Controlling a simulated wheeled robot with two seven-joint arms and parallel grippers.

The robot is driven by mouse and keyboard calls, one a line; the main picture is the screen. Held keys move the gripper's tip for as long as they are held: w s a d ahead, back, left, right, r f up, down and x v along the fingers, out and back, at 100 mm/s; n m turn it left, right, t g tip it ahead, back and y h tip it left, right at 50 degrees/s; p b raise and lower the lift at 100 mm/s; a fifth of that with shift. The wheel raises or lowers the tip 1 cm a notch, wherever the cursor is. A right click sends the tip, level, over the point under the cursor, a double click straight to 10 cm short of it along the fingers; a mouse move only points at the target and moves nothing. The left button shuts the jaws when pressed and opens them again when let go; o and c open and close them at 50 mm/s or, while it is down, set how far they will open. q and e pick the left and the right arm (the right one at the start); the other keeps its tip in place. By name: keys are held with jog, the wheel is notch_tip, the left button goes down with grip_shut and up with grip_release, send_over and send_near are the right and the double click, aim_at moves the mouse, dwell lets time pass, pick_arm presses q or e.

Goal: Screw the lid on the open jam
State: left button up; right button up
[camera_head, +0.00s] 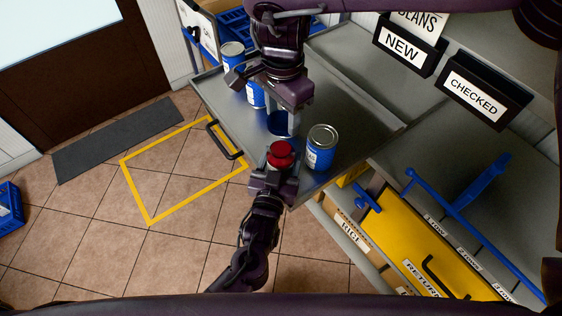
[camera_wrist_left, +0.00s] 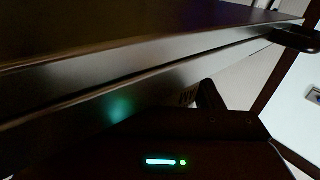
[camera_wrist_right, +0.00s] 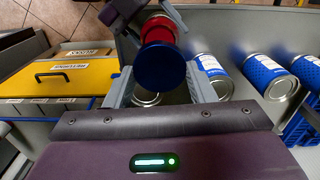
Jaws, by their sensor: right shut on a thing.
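The red jam jar (camera_head: 281,152) is in my left gripper (camera_head: 274,170), whose fingers stand on both sides of it. It also shows in the right wrist view (camera_wrist_right: 157,31). The dark blue lid (camera_head: 282,125) is in my right gripper (camera_head: 291,125); the right wrist view shows the lid (camera_wrist_right: 160,66) between the fingers, overlapping the jar in the picture. In the head view the lid is just beyond the jar with a small gap. The jar's mouth is hidden. The left wrist view shows neither jar nor lid.
A blue can (camera_head: 321,148) stands on the grey counter (camera_head: 345,105) just right of the jar. More blue cans (camera_head: 232,55) stand at the counter's far left. Signs (camera_head: 474,97) and a yellow drawer (camera_head: 415,250) are at the right.

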pick_arm(q)
jog(key=c, duration=0.6)
jog(key=shift+o, duration=0.2)
pick_arm(e)
send_over(282, 145)
jog(key=shift+f, duration=2.5)
jog(key=shift+f, duration=0.1)
jog(key=shift+f, duration=0.8)
jog(key=shift+f, duration=0.55)
